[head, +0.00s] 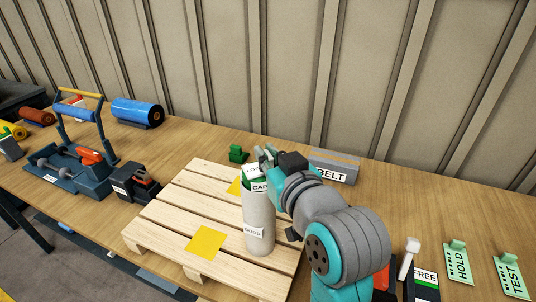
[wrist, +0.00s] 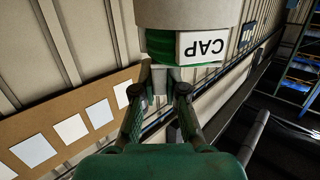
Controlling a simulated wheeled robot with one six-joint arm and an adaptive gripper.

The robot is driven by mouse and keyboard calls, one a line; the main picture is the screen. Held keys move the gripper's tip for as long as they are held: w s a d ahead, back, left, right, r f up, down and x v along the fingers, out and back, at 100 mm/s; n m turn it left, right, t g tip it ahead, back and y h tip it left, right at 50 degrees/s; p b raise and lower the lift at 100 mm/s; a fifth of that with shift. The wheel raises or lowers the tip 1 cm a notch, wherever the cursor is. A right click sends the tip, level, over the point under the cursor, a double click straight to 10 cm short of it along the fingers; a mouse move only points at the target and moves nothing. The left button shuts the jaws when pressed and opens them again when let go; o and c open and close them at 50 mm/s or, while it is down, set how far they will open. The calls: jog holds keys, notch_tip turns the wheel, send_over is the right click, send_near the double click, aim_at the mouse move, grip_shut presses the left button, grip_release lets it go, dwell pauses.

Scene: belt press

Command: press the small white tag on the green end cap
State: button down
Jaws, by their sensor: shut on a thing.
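The grey roller (head: 259,215) stands upright on the wooden pallet, with the green end cap (head: 258,182) on top. A white label reading CAP (head: 260,187) is on the cap's side; it also shows upside down in the wrist view (wrist: 202,47). A small white tag starting "LO" (head: 252,170) shows at the top of the cap, partly hidden. My gripper (head: 266,154) is at the cap's top, fingers close to this tag. In the wrist view my gripper (wrist: 165,90) is shut on a small pale piece (wrist: 165,76) by the green cap; I cannot tell whether it is the tag.
The pallet (head: 160,222) carries yellow squares (head: 206,242). A grey box marked BELT (head: 334,170) and a small green block (head: 238,154) are behind. A blue-framed press (head: 75,165) and dark device (head: 135,182) stand left. HOLD (head: 459,262) and TEST (head: 512,278) cards lie right.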

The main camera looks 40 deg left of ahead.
jog(key=c, duration=1.2)
grip_release()
jog(key=shift+o, duration=0.2)
jog(key=v, duration=0.7)
jog(key=shift+s+d, duration=0.1)
jog(key=shift+d, duration=0.1)
jog(key=o, duration=0.4)
jog(key=shift+r, duration=3)
